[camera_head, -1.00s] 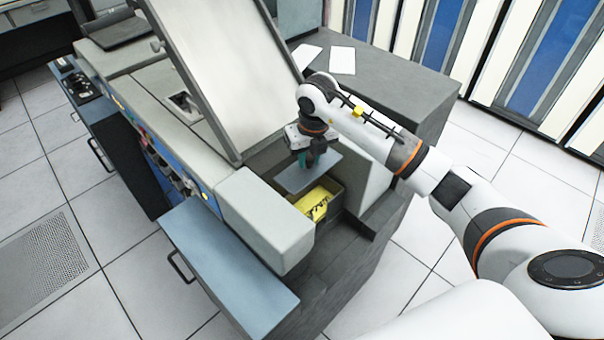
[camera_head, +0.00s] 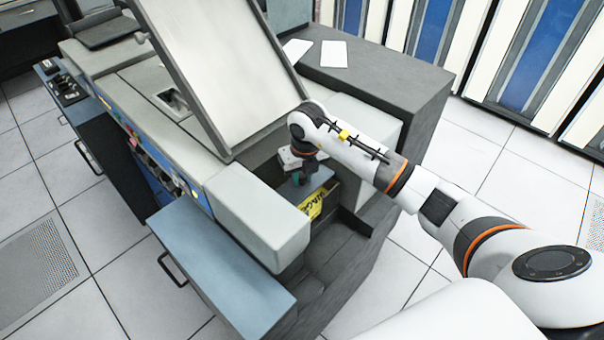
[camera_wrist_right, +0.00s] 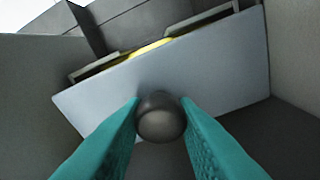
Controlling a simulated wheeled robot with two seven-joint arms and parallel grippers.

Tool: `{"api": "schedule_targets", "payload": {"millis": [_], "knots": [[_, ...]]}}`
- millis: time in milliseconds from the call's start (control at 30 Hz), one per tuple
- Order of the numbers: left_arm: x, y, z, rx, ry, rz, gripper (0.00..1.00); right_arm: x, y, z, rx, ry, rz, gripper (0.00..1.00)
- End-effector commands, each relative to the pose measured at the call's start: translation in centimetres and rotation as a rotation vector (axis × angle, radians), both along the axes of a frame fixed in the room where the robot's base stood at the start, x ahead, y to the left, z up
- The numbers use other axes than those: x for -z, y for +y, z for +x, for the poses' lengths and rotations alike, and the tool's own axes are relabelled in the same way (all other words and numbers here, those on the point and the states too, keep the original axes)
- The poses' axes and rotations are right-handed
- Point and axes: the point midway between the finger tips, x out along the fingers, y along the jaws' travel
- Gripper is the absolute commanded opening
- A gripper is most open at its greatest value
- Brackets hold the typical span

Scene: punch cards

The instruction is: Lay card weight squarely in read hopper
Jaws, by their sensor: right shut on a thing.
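The card weight is a flat grey-blue plate (camera_head: 318,182) with a dark round knob (camera_wrist_right: 160,117). My right gripper (camera_wrist_right: 160,108) has its teal fingers shut on the knob. It also shows in the head view (camera_head: 299,178), partly behind my arm. The plate is over the read hopper (camera_head: 333,197), a dark box with a yellow piece (camera_head: 312,205) showing at its front. In the wrist view the plate is turned relative to the hopper's side walls and covers most of it. Whether the plate touches the hopper is unclear. My left gripper is not in view.
A pale machine block (camera_head: 255,215) stands close left of the hopper, and another pale wall (camera_head: 370,135) rises behind and right of it. A large tilted panel (camera_head: 225,65) leans above. Two white sheets (camera_head: 334,53) lie on the grey top behind.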

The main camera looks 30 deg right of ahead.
Motion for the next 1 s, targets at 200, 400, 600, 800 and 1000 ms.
{"api": "schedule_targets", "payload": {"millis": [200,400,600,800,1000], "knots": [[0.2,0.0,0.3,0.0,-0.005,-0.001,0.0,0.2,0.0,0.1,0.0,-0.003,0.0,0.0],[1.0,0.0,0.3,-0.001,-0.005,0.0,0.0,1.1,0.0,0.1,0.002,-0.003,0.0,0.0],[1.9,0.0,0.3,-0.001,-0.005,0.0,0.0,2.3,0.0,0.2,0.004,-0.006,0.0,0.0],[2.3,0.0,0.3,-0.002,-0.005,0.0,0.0,2.8,0.0,0.2,0.006,-0.006,0.0,0.0],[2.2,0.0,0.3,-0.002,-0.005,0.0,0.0,2.8,0.0,0.2,0.006,-0.006,0.0,0.0]]}}
